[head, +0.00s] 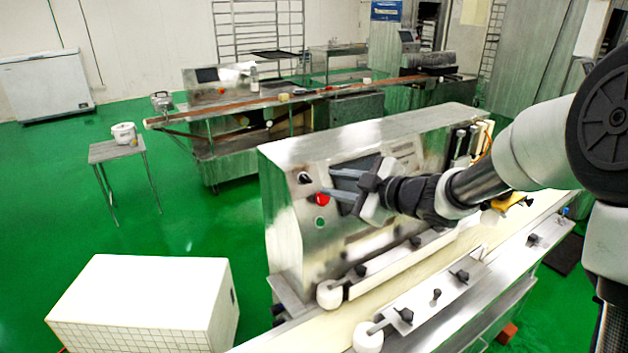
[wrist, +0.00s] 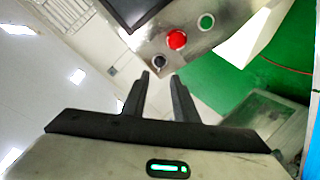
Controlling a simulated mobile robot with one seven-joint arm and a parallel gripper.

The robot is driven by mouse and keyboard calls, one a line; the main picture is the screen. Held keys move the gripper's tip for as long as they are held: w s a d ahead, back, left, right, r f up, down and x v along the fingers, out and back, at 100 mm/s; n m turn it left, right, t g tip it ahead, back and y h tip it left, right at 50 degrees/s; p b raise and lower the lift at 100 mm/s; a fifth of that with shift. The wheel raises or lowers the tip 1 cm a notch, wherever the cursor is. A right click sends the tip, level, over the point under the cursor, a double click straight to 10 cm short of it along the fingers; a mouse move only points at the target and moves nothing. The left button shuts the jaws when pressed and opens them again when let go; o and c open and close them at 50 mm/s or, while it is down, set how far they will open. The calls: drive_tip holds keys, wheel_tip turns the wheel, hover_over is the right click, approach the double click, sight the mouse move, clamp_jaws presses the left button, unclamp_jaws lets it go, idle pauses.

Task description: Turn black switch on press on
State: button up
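The black switch (head: 304,178) is a small round knob at the upper left of the steel press's front panel. It also shows in the wrist view (wrist: 159,62), just beyond my fingertips and between their lines. My gripper (head: 322,179) is in front of the panel with its fingers pointing toward the switch. In the wrist view, the two fingers (wrist: 160,76) are parted with nothing between them. Whether they touch the switch cannot be told. The press (head: 285,215) is a large steel box behind a conveyor.
A red button (head: 322,199) and a green button (head: 320,222) sit below the switch on the panel. A dark screen (wrist: 132,10) is beside them. The conveyor belt (head: 395,276) runs along the press front. A white tiled box (head: 150,295) stands on the green floor at left.

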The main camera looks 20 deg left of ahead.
sight(308, 179)
drive_tip(key=x, duration=0.8)
drive_tip(key=shift+w+a+f, duration=0.1)
drive_tip(key=shift+w+a, duration=0.05)
clamp_jaws()
